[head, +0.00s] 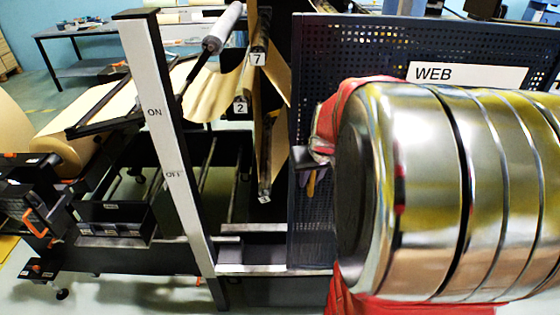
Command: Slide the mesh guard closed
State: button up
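The mesh guard (350,50) is a dark blue perforated panel with a white WEB label, at the right of the head view. Its left edge stands well to the right of the pale post (160,125) marked ON and OFF, leaving a wide open gap between them. My shiny metal arm link covers much of the guard's middle and right. A dark jutting piece (295,163) beside red parts of my arm lies at the guard's left edge. I cannot tell whether it is a gripper finger or a handle. The rest of my gripper is hidden behind the arm.
Rollers with number tags 7 (258,58) and 2 (241,104) and brown paper (210,95) show in the gap. A rail (270,270) runs along the bottom. A large kraft roll (75,155) and a black bin (115,215) stand left of the post.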

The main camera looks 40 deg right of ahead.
jog(key=shift+w+f, duration=0.1)
jog(key=shift+f, duration=0.1)
grip_shut()
jog(key=shift+a, duration=0.1)
dwell(0.4)
